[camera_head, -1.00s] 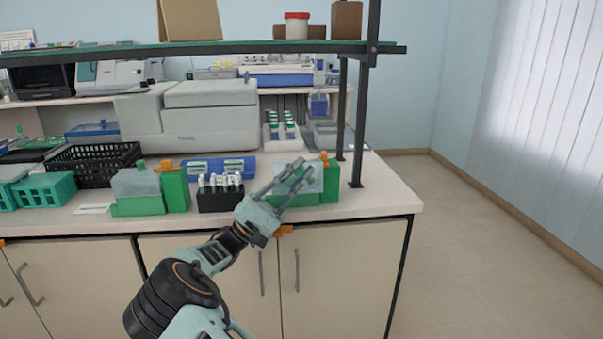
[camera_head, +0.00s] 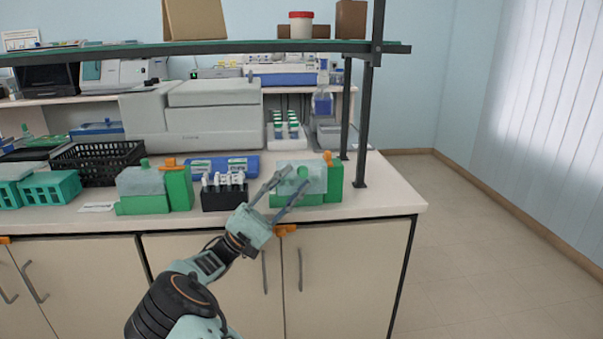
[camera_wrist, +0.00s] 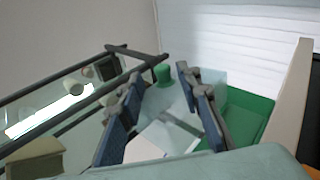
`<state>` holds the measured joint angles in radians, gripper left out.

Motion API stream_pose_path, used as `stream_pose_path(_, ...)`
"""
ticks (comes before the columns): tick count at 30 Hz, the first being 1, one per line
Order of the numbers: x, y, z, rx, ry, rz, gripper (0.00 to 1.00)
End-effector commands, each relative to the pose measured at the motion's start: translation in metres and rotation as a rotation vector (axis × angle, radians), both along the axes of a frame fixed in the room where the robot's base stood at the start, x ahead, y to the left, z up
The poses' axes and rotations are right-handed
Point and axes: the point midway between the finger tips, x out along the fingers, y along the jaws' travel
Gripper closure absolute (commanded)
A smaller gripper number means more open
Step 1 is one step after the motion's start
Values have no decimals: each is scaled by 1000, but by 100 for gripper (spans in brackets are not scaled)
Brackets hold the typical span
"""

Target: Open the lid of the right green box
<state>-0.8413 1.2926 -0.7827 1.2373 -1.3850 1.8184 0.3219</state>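The right green box (camera_head: 334,184) stands near the right end of the bench, with a translucent grey-blue lid (camera_head: 316,177) that is closed. A green knob (camera_head: 303,172) rises from the lid. My gripper (camera_head: 297,178) is open and empty at the front of this box, its two fingers pointing toward the knob, which shows between the tips. In the wrist view the fingers (camera_wrist: 160,74) are spread, with the knob (camera_wrist: 162,74) between or just beyond their tips; I cannot tell if they touch it. The green box (camera_wrist: 248,115) shows to the right there.
A black rack with several white-capped vials (camera_head: 224,192) stands just left of my gripper. A second green box (camera_head: 178,188) is farther left. A shelf post (camera_head: 361,130) rises behind the right box. An orange clip (camera_head: 328,158) sits on that box.

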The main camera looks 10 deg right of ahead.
Motion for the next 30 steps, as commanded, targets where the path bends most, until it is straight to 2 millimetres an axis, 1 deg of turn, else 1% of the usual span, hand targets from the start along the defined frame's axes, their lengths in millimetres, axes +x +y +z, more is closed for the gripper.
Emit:
stream_pose_path(1, 0, 9, -10, -1, 4, 5, 68)
stream_pose_path(6, -4, 35, -34, 0, 2, 5, 68)
stream_pose_path(12, -7, 53, -52, 0, 1, 3, 68)
stream_pose_path(16, -8, 57, -57, 1, 2, 1, 68)
stream_pose_path(26, -9, 59, -58, 2, 3, 2, 68)
stream_pose_path(29, -10, 65, -62, 17, 14, 7, 68)
stream_pose_path(30, -12, 70, -66, 29, 22, 13, 68)
